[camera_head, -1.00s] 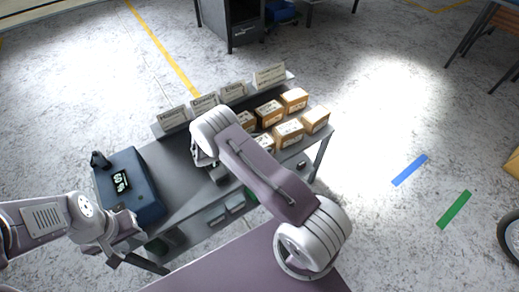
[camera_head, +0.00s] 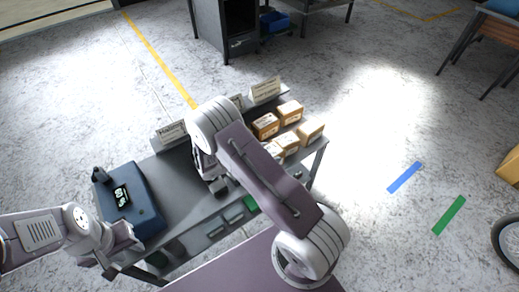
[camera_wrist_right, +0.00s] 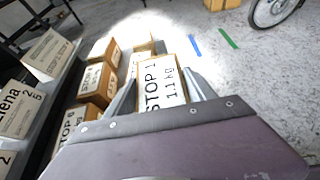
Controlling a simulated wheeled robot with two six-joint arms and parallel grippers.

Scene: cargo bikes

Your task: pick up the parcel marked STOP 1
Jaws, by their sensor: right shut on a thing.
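The parcel marked STOP 1 (camera_wrist_right: 163,86), a brown box with a white label also reading 1.1 kg, shows in the right wrist view. My right gripper (camera_wrist_right: 162,72) is shut on it, with one finger along each side. Whether it is clear of the tabletop cannot be told. In the head view my right arm hides the right gripper's fingertips and the surface around the grip. My left gripper (camera_head: 98,265) is low at the left, beside the table's near left corner; its jaw opening is unclear.
Several other parcels (camera_head: 311,132) stand close together at the right end of the grey table (camera_head: 180,190). Name cards (camera_head: 265,90) line its back edge. The table middle is partly clear.

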